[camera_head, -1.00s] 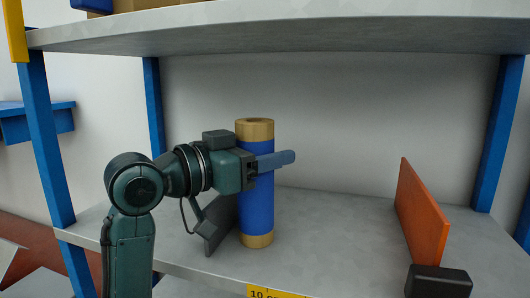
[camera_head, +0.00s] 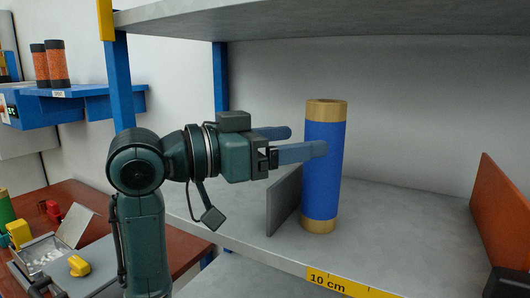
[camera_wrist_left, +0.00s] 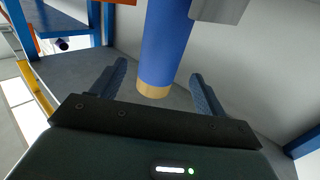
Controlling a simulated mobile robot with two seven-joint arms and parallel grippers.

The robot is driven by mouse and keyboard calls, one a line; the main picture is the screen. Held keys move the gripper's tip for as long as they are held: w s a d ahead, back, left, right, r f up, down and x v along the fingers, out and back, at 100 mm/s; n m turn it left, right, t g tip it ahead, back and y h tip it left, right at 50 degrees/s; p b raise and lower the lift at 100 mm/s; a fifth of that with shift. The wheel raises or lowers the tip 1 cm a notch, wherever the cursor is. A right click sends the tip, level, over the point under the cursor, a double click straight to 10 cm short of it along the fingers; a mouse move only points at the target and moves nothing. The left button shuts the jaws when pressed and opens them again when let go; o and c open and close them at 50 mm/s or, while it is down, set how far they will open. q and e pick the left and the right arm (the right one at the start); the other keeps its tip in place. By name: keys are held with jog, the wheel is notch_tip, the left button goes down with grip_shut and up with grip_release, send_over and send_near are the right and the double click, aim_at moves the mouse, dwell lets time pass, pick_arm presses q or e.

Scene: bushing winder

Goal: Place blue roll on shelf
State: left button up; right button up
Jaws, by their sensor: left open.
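The blue roll (camera_head: 323,175) has tan ends and stands upright on the grey shelf (camera_head: 390,235), close to a grey divider plate (camera_head: 285,200). My left gripper (camera_head: 302,142) is open, its two blue fingers pointing right toward the roll. In the head view the nearer fingertip overlaps the roll's left edge. In the left wrist view the roll (camera_wrist_left: 166,45) shows ahead, past and between the spread fingers (camera_wrist_left: 160,85), and nothing is held. My right gripper is not in view.
An orange divider (camera_head: 500,215) stands at the shelf's right. An upper shelf (camera_head: 330,18) hangs above the roll. A yellow "10 cm" label (camera_head: 345,284) marks the front edge. A blue side shelf (camera_head: 75,105) holds orange rolls, above a brown table (camera_head: 185,245) with small parts.

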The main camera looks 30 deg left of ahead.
pick_arm(q)
jog(key=v, duration=0.4)
jog(key=shift+a+b, duration=0.1)
jog(key=shift+b, duration=0.2)
